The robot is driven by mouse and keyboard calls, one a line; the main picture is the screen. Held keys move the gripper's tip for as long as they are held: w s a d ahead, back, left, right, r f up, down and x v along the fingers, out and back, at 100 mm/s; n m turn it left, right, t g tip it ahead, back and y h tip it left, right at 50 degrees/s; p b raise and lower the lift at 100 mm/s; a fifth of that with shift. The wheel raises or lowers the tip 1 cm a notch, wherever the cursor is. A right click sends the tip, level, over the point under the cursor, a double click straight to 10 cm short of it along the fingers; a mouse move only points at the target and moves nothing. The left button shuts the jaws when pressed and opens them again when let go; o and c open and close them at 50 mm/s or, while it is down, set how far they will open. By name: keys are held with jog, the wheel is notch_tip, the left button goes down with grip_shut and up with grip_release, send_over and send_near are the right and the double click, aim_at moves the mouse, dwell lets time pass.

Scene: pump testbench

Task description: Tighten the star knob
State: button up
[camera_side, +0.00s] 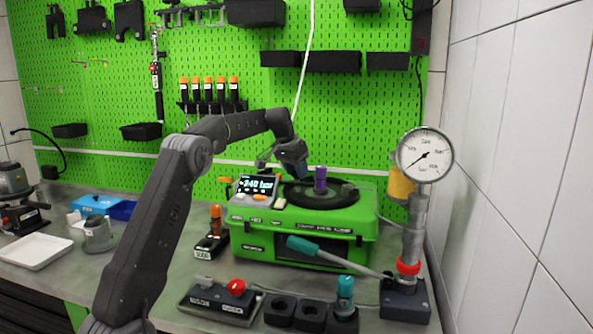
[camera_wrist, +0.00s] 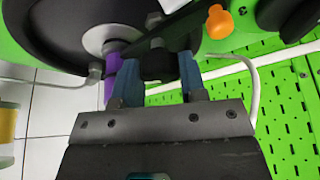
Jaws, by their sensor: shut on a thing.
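The star knob (camera_wrist: 157,66) shows in the wrist view as a dark rounded piece between my blue fingers. My gripper (camera_wrist: 159,78) is shut on it, one finger on each side. The knob sits by a dark bar that reaches over the round black plate. In the side view my gripper (camera_side: 296,171) is low over the top of the green testbench (camera_side: 300,243), left of the purple cylinder (camera_side: 320,179). I cannot make out the knob there. The purple cylinder stands close beside my left finger in the wrist view (camera_wrist: 111,80).
A display (camera_side: 257,187) and an orange handle (camera_side: 225,181) are left of my gripper. A pressure gauge (camera_side: 425,155) on a hand pump with a teal-handled lever (camera_side: 303,246) stands right. A switch box (camera_side: 222,298) and black holders (camera_side: 295,311) lie in front.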

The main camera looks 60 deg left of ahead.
dwell(0.3)
jog(key=o, duration=0.9)
jog(key=shift+r, duration=0.1)
jog(key=v, duration=1.3)
jog(key=shift+s+r, duration=0.1)
jog(key=shift+r, duration=0.2)
